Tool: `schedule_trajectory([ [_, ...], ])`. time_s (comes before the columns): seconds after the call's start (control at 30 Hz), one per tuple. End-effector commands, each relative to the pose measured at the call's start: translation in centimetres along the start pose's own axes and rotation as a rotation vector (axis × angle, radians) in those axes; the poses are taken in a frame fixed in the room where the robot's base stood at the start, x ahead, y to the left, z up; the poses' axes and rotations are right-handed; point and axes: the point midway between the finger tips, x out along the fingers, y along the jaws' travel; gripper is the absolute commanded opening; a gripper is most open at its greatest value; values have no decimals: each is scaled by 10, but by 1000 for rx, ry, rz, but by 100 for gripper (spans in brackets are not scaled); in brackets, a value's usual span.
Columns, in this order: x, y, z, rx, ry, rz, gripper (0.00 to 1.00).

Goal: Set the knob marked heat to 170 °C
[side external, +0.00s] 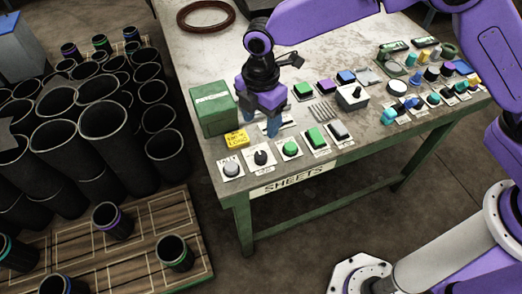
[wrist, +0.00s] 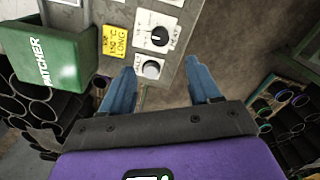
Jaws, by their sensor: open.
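The heat knob (side external: 261,157) is a round black dial on a white plate at the bench's front edge, right of a pale round button. In the wrist view the knob (wrist: 159,37) shows a light pointer line, with small lettering beside it; the scale is too small to read. My gripper (side external: 257,124) is above the bench, behind the knob in the side view, with its blue fingers pointing down. In the wrist view my gripper (wrist: 160,66) is open and empty. The knob lies beyond the fingertips there, and nothing touches it.
The pale button (wrist: 151,69) appears between the fingertips in the wrist view. A yellow label (wrist: 114,40) reads about 150 °C LONG. A green PATCHER box (side external: 213,108) stands left. Green (side external: 290,148) and other buttons line the bench. Black sleeves (side external: 103,135) crowd the left.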

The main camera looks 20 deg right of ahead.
Motion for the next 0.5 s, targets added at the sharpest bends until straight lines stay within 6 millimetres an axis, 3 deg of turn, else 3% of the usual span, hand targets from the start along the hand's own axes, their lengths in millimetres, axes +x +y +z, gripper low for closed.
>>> schedule_trajectory([
  [0.5, 97, -1, 1, 2, -1, -2, 62],
])
